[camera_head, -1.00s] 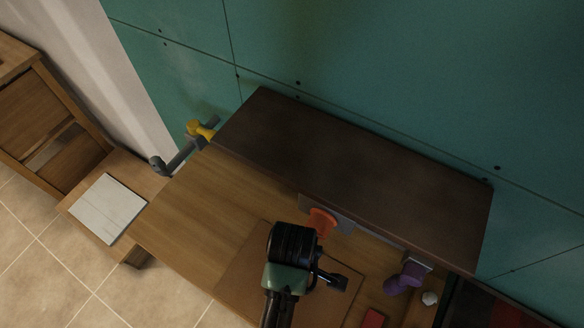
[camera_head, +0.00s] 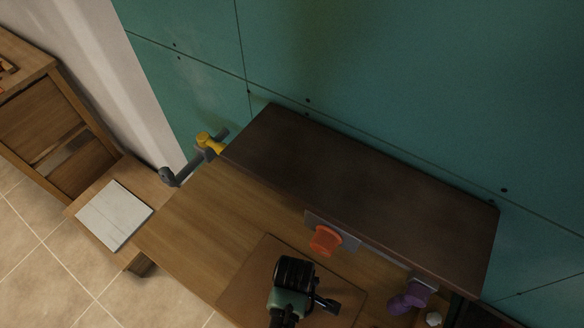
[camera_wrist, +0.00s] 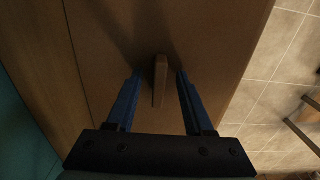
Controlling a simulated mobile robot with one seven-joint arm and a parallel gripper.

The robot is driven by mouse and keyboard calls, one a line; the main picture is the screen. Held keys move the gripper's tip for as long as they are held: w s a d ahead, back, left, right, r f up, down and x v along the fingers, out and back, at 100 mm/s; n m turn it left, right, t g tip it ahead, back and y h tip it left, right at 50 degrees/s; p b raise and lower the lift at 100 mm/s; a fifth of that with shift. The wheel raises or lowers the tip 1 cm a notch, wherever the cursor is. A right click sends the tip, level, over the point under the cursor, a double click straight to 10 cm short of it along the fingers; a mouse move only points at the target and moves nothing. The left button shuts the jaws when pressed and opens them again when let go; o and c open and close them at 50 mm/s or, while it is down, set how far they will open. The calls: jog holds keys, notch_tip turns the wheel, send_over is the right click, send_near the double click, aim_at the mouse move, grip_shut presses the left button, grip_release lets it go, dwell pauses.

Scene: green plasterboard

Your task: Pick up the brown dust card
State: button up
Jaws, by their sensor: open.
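My gripper (camera_wrist: 157,98) is open in the wrist view, its two blue fingers pointing down over a flat brown sheet on the table. A thin, narrow brown piece (camera_wrist: 160,80), seen nearly edge-on, lies between the fingers with a gap on each side. It looks like the brown dust card, but I cannot tell whether it is separate from the sheet or joined to it. In the head view my black and green arm end covers this spot, so neither piece nor fingertips show there.
The brown sheet (camera_head: 250,285) lies on the wooden table (camera_head: 195,225). A dark shelf (camera_head: 360,190) runs above the table's back. An orange-red item (camera_head: 325,241) and a purple item (camera_head: 408,297) sit near its front edge. A pale square board (camera_head: 115,215) lies at left.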

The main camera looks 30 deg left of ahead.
grip_shut()
dwell(1.3)
